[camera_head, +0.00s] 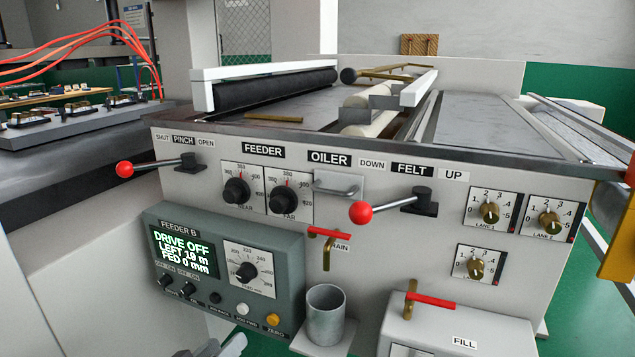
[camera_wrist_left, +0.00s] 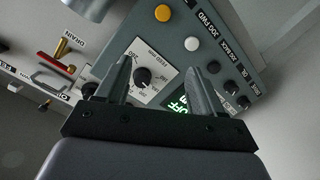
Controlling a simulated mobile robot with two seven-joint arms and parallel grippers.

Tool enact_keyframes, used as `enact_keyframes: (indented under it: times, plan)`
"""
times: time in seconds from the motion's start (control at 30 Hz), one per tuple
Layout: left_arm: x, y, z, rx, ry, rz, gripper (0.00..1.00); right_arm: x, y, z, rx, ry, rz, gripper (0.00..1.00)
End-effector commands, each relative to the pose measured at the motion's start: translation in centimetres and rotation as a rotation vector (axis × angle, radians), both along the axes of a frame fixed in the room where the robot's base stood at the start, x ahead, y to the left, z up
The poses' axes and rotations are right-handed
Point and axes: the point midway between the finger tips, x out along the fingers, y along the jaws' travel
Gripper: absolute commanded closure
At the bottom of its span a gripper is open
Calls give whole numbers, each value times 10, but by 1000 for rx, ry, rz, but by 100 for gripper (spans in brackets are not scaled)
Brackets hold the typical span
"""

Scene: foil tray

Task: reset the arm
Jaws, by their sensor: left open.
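My left gripper (camera_head: 222,346) shows only as a small grey piece at the bottom edge of the head view, below the Feeder B box. In the left wrist view the left gripper (camera_wrist_left: 158,68) has its two dark fingers apart, with nothing between them. Behind the fingers is the face of the Feeder B box (camera_wrist_left: 178,62), with its dial and part of its green display. The box (camera_head: 175,228) also shows in the head view, reading DRIVE OFF, LEFT 19 m, FED 0 mm. My right gripper is not in either view.
The machine front carries a red-knobbed pinch lever (camera_head: 125,168), a red-knobbed felt lever (camera_head: 362,212), a red drain handle (camera_head: 330,233) and several dials. A grey cup (camera_head: 325,318) stands on a small shelf beside the box. A fill valve handle (camera_head: 432,300) sticks out at lower right.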

Motion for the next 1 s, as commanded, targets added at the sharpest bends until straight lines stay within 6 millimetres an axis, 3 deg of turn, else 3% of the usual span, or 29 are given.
enact_keyframes:
  times: [0.03,0.1,0.23,0.4,0.57,0.6,1.0]
  plan:
    - [-24,-4,-24,61,44,-9,32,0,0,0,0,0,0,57]
    - [-53,-6,-49,149,94,-20,32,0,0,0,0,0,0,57]
    - [-107,-9,-86,302,176,-46,32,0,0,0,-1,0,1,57]
    - [-169,-8,-115,468,261,-79,32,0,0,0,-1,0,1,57]
    - [-220,-5,-130,602,326,-110,32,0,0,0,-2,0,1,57]
    - [-213,-4,-110,598,315,-102,32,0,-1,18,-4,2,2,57]
    - [-217,5,-38,620,311,-89,32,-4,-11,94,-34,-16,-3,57]
